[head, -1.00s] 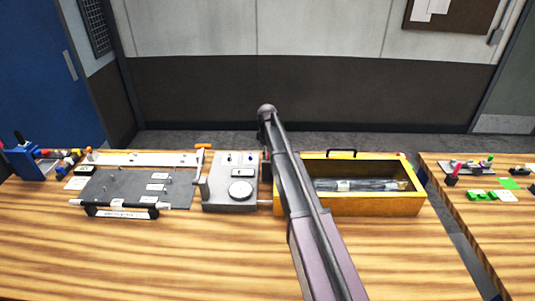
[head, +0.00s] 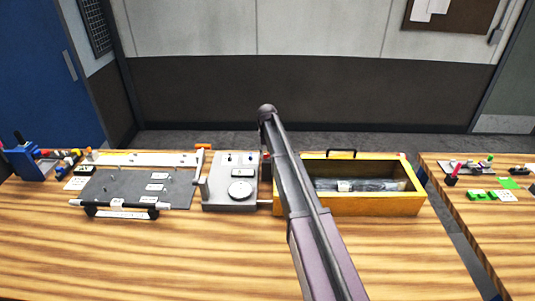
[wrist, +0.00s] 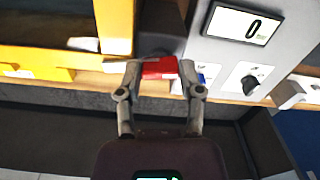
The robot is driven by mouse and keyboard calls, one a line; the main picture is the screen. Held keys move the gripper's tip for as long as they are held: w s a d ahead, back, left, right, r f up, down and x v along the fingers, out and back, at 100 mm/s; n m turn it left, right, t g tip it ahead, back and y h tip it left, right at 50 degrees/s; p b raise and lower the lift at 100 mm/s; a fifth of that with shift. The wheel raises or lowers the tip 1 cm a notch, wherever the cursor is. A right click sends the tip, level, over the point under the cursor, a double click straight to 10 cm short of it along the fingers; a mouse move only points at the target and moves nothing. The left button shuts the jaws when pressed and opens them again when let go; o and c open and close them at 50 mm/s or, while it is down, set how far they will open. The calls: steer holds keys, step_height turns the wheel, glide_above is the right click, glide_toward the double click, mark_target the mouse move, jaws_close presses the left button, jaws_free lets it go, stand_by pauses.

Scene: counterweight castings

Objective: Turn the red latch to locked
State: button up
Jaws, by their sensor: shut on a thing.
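The red latch (wrist: 160,68) shows in the wrist view as a red block between my fingertips. My gripper (wrist: 162,75) is shut on it, with one finger at each end. The latch lies between the yellow box and the grey panel unit. In the head view my arm crosses in front of this spot, so the latch and my fingers are hidden there. I cannot read which position the latch is in.
The grey unit (head: 230,190) with a round dial stands left of my arm. The yellow box (head: 350,207) with a black handle stands right of it. A dark plate (head: 130,188) lies further left. The table front is clear.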

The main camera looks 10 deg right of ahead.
steer(key=shift+s+m, duration=0.15)
steer(key=shift+m, duration=0.95)
steer(key=o, duration=1.1)
steer(key=shift+o, duration=0.2)
steer(key=shift+n, duration=0.3)
